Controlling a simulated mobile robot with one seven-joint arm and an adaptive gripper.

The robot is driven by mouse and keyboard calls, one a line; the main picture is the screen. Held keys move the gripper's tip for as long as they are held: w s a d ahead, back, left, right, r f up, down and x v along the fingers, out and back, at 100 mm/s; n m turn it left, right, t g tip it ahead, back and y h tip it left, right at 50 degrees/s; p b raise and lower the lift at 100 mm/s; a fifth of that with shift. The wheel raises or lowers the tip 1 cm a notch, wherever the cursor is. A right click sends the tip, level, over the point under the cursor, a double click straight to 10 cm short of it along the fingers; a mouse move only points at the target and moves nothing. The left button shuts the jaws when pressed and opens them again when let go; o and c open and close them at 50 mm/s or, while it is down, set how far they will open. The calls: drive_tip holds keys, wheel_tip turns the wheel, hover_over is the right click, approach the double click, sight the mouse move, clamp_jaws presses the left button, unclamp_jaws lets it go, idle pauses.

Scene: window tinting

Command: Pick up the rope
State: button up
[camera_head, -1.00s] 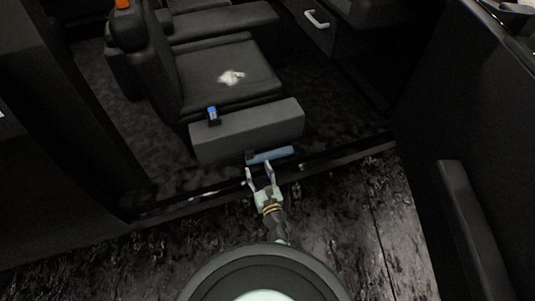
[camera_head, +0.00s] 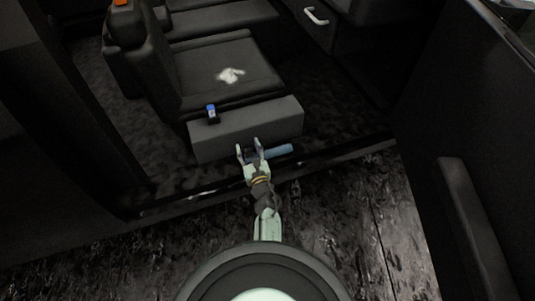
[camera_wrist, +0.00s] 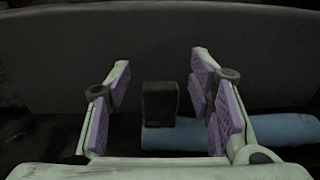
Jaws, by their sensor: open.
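I cannot make out a clear rope. A small crumpled white thing (camera_head: 230,75) lies on the dark seat; whether it is the rope I cannot tell. My gripper (camera_head: 248,146) is open at the lower edge of the grey box-shaped sill, well short of the white thing. In the wrist view, my gripper (camera_wrist: 160,72) has its purple-padded fingers spread. Between them shows a small dark block (camera_wrist: 160,102) beside the left end of a blue cylinder (camera_wrist: 270,130). The right finger partly hides the cylinder. In the head view, the cylinder (camera_head: 278,150) sits just right of my gripper.
The long grey box-shaped sill (camera_head: 250,130) stands in front of the seat (camera_head: 215,68). A small blue-topped item (camera_head: 211,112) stands on its left end. A dark door panel (camera_head: 470,170) is on the right. The rough floor (camera_head: 340,220) in front looks clear.

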drive_tip(key=shift+c, duration=0.4)
clamp_jaws()
idle(0.4)
